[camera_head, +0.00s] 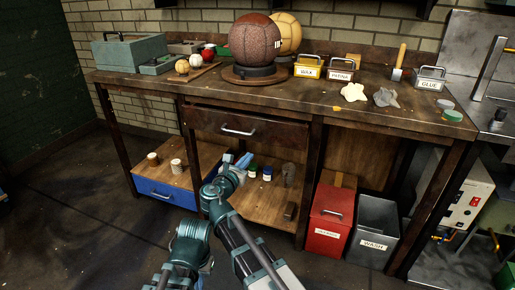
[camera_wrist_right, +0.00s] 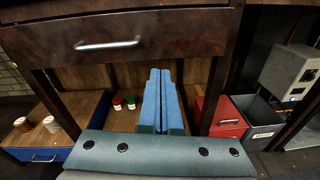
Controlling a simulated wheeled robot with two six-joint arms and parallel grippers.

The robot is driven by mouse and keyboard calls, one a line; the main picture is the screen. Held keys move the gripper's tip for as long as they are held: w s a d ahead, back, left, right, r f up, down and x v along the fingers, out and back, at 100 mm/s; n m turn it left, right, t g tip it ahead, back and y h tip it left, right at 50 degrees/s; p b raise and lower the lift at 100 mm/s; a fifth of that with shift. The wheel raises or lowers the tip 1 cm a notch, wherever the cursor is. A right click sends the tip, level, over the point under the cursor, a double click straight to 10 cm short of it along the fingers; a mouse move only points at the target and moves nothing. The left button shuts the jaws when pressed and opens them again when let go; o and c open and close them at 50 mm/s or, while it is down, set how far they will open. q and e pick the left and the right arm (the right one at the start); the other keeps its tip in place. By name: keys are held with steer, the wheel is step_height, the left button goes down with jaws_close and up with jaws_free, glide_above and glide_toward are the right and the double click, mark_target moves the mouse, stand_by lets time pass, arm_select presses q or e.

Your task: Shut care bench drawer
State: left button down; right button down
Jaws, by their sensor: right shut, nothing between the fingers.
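The care bench drawer (camera_head: 245,130) has a dark brown front with a silver bar handle (camera_head: 238,131).
The bench top (camera_head: 310,98) carries a brown ball (camera_head: 255,40), labelled boxes and tools. Below stand a blue-fronted unit (camera_head: 165,193) with two cans, small jars, a red bin (camera_head: 330,215) and a grey bin (camera_head: 374,225).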

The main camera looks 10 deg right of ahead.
mark_target(260, 131)
arm_select(q)
steer(key=shift+s+a+f, duration=0.2)
steer(key=shift+s+f, duration=0.15)
arm_select(e)
steer(key=w+d, duration=0.2)
steer(key=w, duration=0.2)
steer(key=w+d+n, duration=0.1)
steer(key=w+d, duration=0.1)
steer(key=w, duration=0.2)
steer(key=w+d+n+t, duration=0.1)
steer(key=w+d, duration=0.1)
steer(key=w, duration=0.2)
steer(key=shift+w+d+r, duration=0.3)
steer(key=shift+w+r, duration=0.05)
steer(key=x, duration=0.4)
steer(key=shift+w+d, duration=0.1)
steer(key=shift+w, duration=0.15)
steer(key=shift+w+d+r, duration=0.1)
steer(key=shift+w+d, duration=0.05)
